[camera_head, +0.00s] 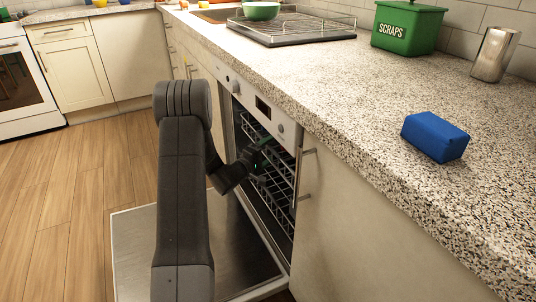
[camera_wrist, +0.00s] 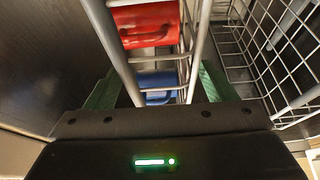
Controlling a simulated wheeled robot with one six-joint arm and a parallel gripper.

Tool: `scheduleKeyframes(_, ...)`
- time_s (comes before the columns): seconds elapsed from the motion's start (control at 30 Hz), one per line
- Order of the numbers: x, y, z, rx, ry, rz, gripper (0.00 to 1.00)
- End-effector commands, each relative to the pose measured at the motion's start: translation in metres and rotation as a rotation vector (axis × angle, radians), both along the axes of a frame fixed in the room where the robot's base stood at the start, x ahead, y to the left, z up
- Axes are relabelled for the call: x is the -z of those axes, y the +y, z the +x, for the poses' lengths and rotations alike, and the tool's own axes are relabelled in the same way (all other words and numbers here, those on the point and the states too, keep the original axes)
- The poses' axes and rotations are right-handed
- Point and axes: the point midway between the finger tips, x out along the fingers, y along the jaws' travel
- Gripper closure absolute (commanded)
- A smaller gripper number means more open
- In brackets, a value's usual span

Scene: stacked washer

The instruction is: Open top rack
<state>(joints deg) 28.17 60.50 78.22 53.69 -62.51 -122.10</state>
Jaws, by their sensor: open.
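The dishwasher (camera_head: 262,108) stands under the counter with its door (camera_head: 132,245) folded down. The wire top rack (camera_head: 252,124) shows inside the opening, mostly within the machine. My gripper (camera_head: 262,150) is at the opening, in front of the rack wires. In the wrist view my gripper (camera_wrist: 160,86) is open, its green fingers on either side of light rack bars (camera_wrist: 197,50). I cannot tell whether the fingers touch the bars. A red mug (camera_wrist: 145,25) and a blue mug (camera_wrist: 158,84) show between and behind these bars.
More rack wires (camera_wrist: 248,50) fill the right of the wrist view. A cabinet (camera_head: 345,235) with a handle adjoins the dishwasher on the right. The counter above holds a blue block (camera_head: 435,136), a green scraps bin (camera_head: 407,27) and a metal cup (camera_head: 495,54). Floor at left is clear.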

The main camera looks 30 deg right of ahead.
Motion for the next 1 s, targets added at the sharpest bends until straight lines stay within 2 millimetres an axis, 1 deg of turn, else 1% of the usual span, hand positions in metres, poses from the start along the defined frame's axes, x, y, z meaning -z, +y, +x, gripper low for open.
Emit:
scheduleKeyframes(0.27, 0.000, -0.003, 0.001, 0.000, 0.000, 0.000, 0.23)
scheduleKeyframes(0.3, 0.000, -0.003, 0.001, 0.000, 0.000, 0.000, 0.25)
scheduleKeyframes(0.37, 0.000, -0.002, 0.000, 0.001, 0.000, 0.000, 0.36)
scheduleKeyframes(0.4, 0.000, -0.002, 0.000, 0.001, 0.000, 0.000, 0.44)
scheduleKeyframes(0.47, 0.000, -0.002, 0.000, 0.001, 0.000, -0.001, 0.56)
scheduleKeyframes(0.5, -0.001, -0.002, 0.000, 0.001, 0.000, -0.001, 0.64)
scheduleKeyframes(0.57, -0.001, -0.003, 0.001, 0.001, -0.001, -0.002, 0.76)
scheduleKeyframes(0.6, -0.001, -0.003, 0.001, 0.001, -0.001, -0.002, 0.80)
scheduleKeyframes(0.73, -0.002, -0.001, 0.001, 0.000, -0.001, -0.003, 0.80)
scheduleKeyframes(0.83, -0.004, 0.005, 0.002, 0.000, -0.001, -0.004, 0.80)
scheduleKeyframes(0.93, -0.005, 0.017, 0.003, 0.000, -0.001, -0.004, 0.80)
scheduleKeyframes(1.0, -0.006, 0.028, 0.005, -0.001, 0.000, -0.005, 0.80)
